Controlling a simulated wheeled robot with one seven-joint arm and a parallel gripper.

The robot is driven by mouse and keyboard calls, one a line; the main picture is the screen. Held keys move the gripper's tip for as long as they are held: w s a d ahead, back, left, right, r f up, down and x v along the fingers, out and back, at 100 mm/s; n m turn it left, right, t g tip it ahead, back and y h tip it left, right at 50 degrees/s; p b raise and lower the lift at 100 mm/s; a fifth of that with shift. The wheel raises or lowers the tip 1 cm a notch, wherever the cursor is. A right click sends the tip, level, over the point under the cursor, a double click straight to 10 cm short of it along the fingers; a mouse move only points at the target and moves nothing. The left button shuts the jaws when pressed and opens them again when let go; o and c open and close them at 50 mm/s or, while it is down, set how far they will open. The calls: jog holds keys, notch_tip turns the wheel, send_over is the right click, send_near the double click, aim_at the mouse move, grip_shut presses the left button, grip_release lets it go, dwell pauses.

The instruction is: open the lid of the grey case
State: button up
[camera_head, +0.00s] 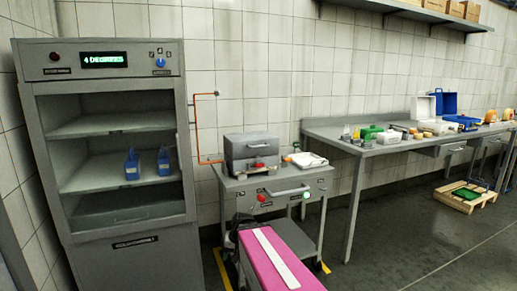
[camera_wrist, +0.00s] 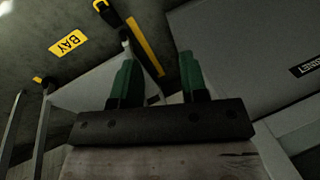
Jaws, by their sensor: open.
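The grey case (camera_head: 250,148) sits on top of a grey wheeled cart (camera_head: 272,183) in the head view. Its lid looks closed, and a handle and a small red part show on its front. My gripper (camera_wrist: 158,72) shows in the wrist view with its two green fingers spread apart and nothing between them. It is not clearly visible in the head view, so its exact distance from the case cannot be told. The case is not recognisable in the wrist view.

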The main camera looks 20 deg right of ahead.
jog(key=w+d+r+m+t+y, duration=0.3)
jog(key=w+d+r+t+y, duration=0.1)
jog(key=w+r, duration=0.5)
jog(key=m+t+y, duration=0.1)
jog(key=m+t, duration=0.7)
jog(key=t, duration=0.5)
send_near(259, 146)
jog(key=x, duration=1)
jog(key=shift+w+d+f, duration=0.2)
jog(key=shift+w, duration=0.2)
jog(key=shift+c, duration=0.3)
grip_shut()
